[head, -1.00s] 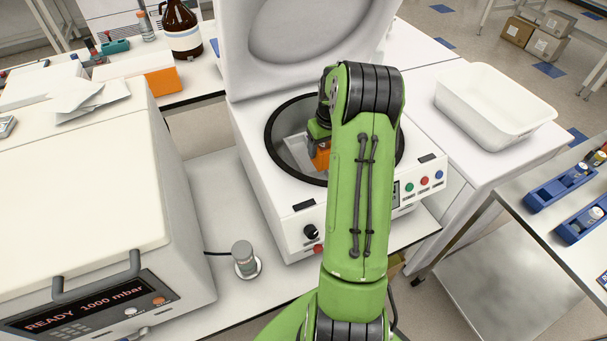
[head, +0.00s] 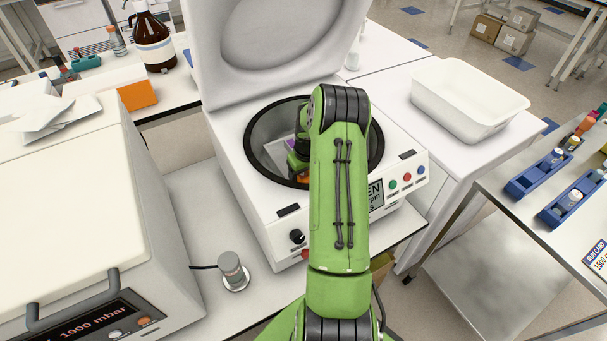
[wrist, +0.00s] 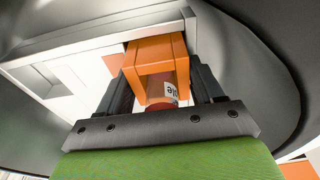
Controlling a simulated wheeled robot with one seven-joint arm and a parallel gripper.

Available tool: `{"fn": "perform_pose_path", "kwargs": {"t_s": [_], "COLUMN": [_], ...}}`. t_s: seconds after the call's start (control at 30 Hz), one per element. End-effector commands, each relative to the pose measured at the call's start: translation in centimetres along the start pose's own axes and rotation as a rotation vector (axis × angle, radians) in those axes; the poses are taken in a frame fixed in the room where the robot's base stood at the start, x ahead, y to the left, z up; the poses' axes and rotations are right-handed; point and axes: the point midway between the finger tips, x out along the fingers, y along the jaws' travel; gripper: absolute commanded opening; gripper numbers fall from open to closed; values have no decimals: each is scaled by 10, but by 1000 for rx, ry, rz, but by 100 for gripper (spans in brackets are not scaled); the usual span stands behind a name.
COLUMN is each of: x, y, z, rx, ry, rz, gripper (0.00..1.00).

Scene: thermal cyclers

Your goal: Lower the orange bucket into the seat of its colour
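The orange bucket (wrist: 157,58) is between my gripper's two dark fingers (wrist: 160,78) in the wrist view, with a labelled tube (wrist: 162,90) inside it. In the head view only a sliver of the bucket (head: 303,179) shows, low in the open centrifuge's bowl, beside my gripper (head: 298,160). In the wrist view the bucket is beside a pale rotor (wrist: 85,62) with recesses, and an orange patch (wrist: 115,62) shows on the rotor next to it. I cannot tell whether the bucket touches the seat. A purple patch (head: 290,143) shows in the bowl.
The centrifuge's raised lid (head: 275,45) stands behind the bowl, and the dark bowl rim (head: 250,140) surrounds my gripper closely. A white tub (head: 468,100) stands to the right, blue racks (head: 540,172) beyond it. A large white instrument (head: 70,220) stands to the left.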

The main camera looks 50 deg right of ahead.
Motion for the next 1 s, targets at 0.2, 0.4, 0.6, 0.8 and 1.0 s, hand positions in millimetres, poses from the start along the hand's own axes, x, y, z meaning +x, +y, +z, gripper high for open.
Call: {"fn": "perform_pose_path", "kwargs": {"t_s": [0.2,0.4,0.6,0.8,1.0], "x": [0,0,-26,-82,-117], "y": [0,0,1,1,0], "z": [0,0,-2,-2,-1], "rx": [0,0,0,1,0], "ry": [0,0,4,4,2], "rz": [0,0,3,3,1], "gripper": [92,92,92,92,92]}}
